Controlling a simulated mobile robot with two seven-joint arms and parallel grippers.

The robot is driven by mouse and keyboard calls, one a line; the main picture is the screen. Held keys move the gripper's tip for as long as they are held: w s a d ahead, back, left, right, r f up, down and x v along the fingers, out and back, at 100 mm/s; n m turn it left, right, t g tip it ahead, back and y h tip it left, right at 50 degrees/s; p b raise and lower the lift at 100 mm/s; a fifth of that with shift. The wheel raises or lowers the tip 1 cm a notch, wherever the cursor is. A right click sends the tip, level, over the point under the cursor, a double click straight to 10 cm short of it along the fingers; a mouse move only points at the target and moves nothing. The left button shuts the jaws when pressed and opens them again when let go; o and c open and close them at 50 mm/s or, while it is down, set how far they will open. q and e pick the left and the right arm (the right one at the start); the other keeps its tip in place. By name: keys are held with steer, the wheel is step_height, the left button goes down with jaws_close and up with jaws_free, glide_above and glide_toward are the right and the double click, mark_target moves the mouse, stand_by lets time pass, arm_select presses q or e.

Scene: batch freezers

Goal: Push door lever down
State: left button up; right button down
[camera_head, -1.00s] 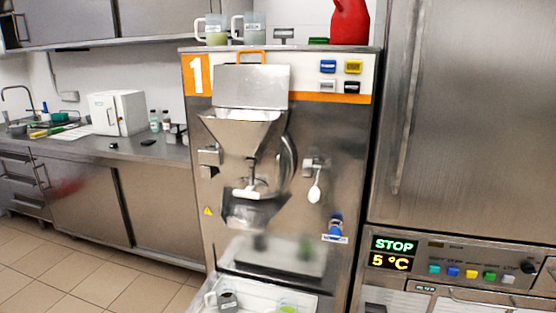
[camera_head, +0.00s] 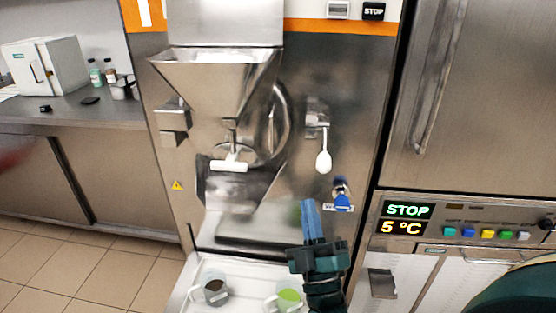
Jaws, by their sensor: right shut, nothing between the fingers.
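The batch freezer's front fills the middle of the view. A lever with a white rounded knob (camera_head: 323,161) hangs downward from a metal bracket right of the round door. A white horizontal handle (camera_head: 229,165) sits below the hopper at the door's middle. I cannot tell for certain which of the two is the door lever. My right gripper (camera_head: 311,208) comes up from below with blue fingers pressed together and empty. Its tips appear just below the white knob and left of the blue tap, with no visible contact. My left gripper is not in view.
A blue tap (camera_head: 342,196) sticks out right of my right gripper. Below is a tray (camera_head: 243,273) with a cup of dark content (camera_head: 215,290) and a cup of green content (camera_head: 288,300). The steel hopper (camera_head: 214,80) juts out above. A control panel (camera_head: 470,232) stands at right.

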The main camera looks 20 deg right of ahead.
steer(key=s+r+p+x, duration=0.1)
steer(key=p+x, duration=0.2)
steer(key=x, duration=0.7)
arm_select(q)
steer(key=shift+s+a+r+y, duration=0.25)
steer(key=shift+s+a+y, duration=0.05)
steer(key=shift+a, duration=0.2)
arm_select(e)
steer(key=shift+h, duration=0.3)
steer(key=shift+w+d+f, duration=0.15)
steer(key=shift+d+f, duration=1.3)
steer(key=shift+d, duration=0.25)
steer(key=shift+f, duration=0.1)
